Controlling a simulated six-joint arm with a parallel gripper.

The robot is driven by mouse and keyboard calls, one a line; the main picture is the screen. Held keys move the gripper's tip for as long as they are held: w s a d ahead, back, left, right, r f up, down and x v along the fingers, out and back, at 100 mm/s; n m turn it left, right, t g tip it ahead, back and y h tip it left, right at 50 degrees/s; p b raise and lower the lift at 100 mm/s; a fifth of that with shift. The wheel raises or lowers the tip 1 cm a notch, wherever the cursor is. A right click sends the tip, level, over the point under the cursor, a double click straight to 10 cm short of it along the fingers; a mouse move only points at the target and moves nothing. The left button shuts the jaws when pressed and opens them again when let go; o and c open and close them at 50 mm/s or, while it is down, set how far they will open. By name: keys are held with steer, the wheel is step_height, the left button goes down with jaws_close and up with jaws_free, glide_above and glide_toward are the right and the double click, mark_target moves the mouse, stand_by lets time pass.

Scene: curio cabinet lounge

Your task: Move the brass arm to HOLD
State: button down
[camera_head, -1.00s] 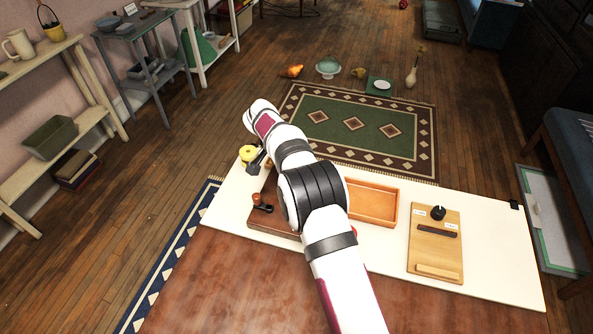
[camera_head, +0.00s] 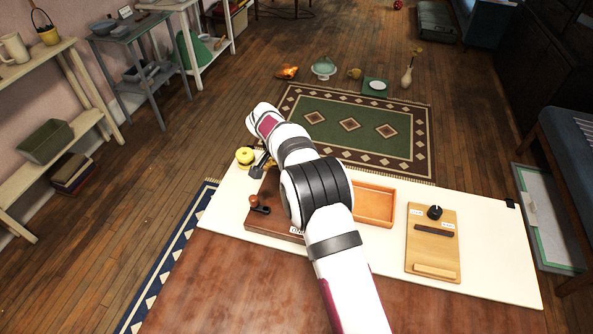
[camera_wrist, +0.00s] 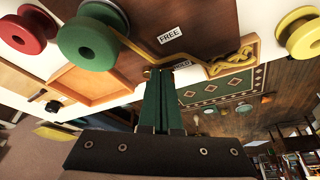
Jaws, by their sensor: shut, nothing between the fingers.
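The brass arm (camera_wrist: 133,43) shows in the wrist view as a thin yellow rod running down to my fingertips, with an ornate gold piece (camera_wrist: 232,62) to their right. A FREE label (camera_wrist: 170,35) lies above it, and a HOLD label (camera_wrist: 181,66) sits just beside my fingertips, partly covered. My gripper (camera_wrist: 160,72) is shut and empty, its dark green fingers close to the rod; I cannot tell whether they touch it. In the head view my gripper (camera_head: 259,166) is low over the brown board (camera_head: 275,187), and the brass arm is not clear there.
A green spool (camera_wrist: 88,43), a red spool (camera_wrist: 25,30) and a yellow spool (camera_wrist: 298,32) stand around the mechanism. An orange tray (camera_head: 373,206) and a knob board (camera_head: 432,242) lie to the right.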

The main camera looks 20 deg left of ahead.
steer(key=v, duration=1)
steer(key=shift+w+a, duration=0.1)
steer(key=shift+w, duration=0.05)
steer(key=s+d+r+g+y, duration=0.1)
steer(key=s+d+r+g, duration=0.1)
steer(key=s+d+r, duration=0.55)
steer(key=s+d+r+g+y, duration=0.1)
steer(key=s+d+r, duration=0.1)
steer(key=s+d, duration=0.95)
steer(key=s+d+f+y, duration=0.1)
steer(key=s+d+f, duration=0.1)
steer(key=s, duration=0.6)
steer(key=s+d+f+n+y, duration=0.1)
steer(key=s+d+f, duration=0.1)
steer(key=s, duration=0.6)
steer(key=shift+s+d+g, duration=0.35)
steer(key=shift+d+g, duration=0.05)
steer(key=shift+d, duration=0.2)
